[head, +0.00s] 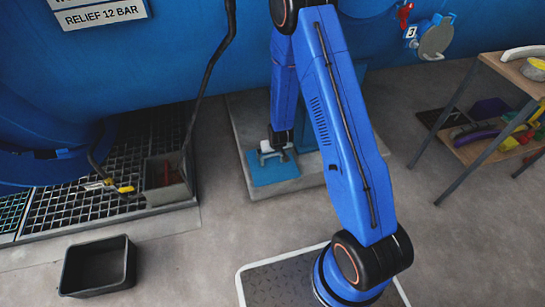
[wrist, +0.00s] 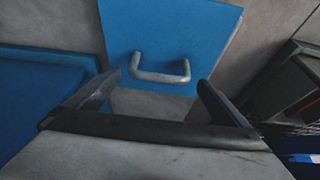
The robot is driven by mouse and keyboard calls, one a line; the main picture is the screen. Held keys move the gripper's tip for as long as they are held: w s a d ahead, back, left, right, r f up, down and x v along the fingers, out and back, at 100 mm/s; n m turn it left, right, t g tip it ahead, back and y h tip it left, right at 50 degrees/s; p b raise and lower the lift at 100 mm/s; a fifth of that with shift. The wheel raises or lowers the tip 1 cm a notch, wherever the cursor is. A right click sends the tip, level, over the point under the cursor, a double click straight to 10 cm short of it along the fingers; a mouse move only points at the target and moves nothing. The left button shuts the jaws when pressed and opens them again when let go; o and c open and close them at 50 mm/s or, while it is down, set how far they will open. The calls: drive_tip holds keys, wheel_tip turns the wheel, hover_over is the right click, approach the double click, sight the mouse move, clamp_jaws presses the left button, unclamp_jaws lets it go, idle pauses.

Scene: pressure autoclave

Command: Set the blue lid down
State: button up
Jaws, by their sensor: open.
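The blue lid (head: 274,174) lies on the concrete plinth (head: 240,112) beside the blue vessel in the head view, apparently flat. It also shows in the wrist view (wrist: 190,30), with its grey bar handle (wrist: 162,76) near one edge. My gripper (wrist: 160,82) is open, its two fingers spread to either side of the handle in the picture. I cannot tell whether a finger touches the handle. In the head view my gripper (head: 273,151) is right over the lid and partly hides the handle.
A black bin (head: 97,267) stands on the floor at lower left. A wooden shelf table (head: 490,140) holding several items stands at right. The floor between is clear.

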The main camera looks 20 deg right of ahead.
drive_tip(key=w+d+v, duration=0.1)
drive_tip(key=d+v, duration=0.1)
drive_tip(key=v, duration=3.5)
drive_tip(key=s+d+r, duration=0.2)
drive_tip(key=s+r, duration=0.5)
drive_tip(key=s, duration=0.5)
drive_tip(key=s+d+r, duration=0.2)
drive_tip(key=s+r, duration=0.5)
drive_tip(key=s, duration=0.6)
drive_tip(key=shift+s+d+r, duration=0.15)
drive_tip(key=shift+s+r, duration=0.1)
drive_tip(key=shift+r, duration=0.05)
drive_tip(key=shift+c, duration=0.3)
